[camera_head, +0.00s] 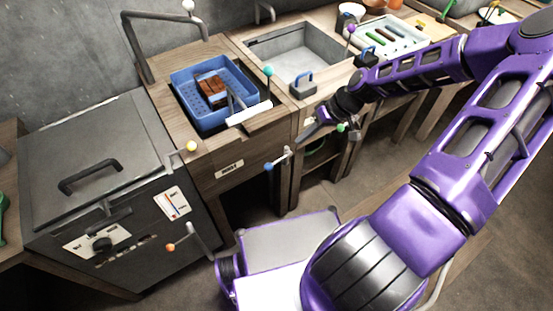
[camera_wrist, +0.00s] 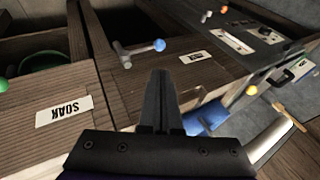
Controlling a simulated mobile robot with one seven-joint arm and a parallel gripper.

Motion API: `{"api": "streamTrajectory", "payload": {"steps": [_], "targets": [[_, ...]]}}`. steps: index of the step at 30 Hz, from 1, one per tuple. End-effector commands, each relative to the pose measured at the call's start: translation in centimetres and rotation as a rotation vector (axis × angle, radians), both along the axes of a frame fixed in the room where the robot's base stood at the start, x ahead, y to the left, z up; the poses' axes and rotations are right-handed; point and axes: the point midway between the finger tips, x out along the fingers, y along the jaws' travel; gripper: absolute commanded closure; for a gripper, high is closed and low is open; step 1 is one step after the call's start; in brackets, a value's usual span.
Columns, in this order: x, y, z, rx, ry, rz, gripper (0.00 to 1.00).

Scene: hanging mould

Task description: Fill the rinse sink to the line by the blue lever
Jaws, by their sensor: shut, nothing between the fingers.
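The rinse sink (camera_head: 181,101) is in the wooden counter with the RINSE label (camera_head: 229,170), left of centre in the head view. A blue tub (camera_head: 222,68) with brown pieces in it covers most of the sink, so I cannot see a water level or a line. The blue lever (camera_head: 268,167) sticks out of the counter front; its blue ball shows in the wrist view (camera_wrist: 158,45). My gripper (camera_head: 306,135) is shut and empty, in front of the counter, above and right of the lever. Its fingertips (camera_wrist: 161,72) appear below the blue ball in the wrist view, apparently apart from it.
A soak sink (camera_head: 306,57) lies right of the rinse counter; its SOAK label shows in the wrist view (camera_wrist: 65,111). A green-knobbed lever (camera_head: 340,127) is close to my gripper. A dark lidded cabinet (camera_head: 98,165) with an orange-knobbed lever (camera_head: 171,246) stands left. A faucet (camera_head: 165,16) rises behind.

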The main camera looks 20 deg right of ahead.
Motion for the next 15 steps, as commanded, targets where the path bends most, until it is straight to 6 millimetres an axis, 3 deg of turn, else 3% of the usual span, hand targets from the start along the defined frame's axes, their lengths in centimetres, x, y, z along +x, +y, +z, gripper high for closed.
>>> {"api": "streamTrajectory", "payload": {"steps": [8,15], "targets": [[0.1,0.3,-0.5,0.000,0.001,-0.001,1.00],[0.6,2.5,-3.7,0.002,0.002,0.002,1.00]]}}
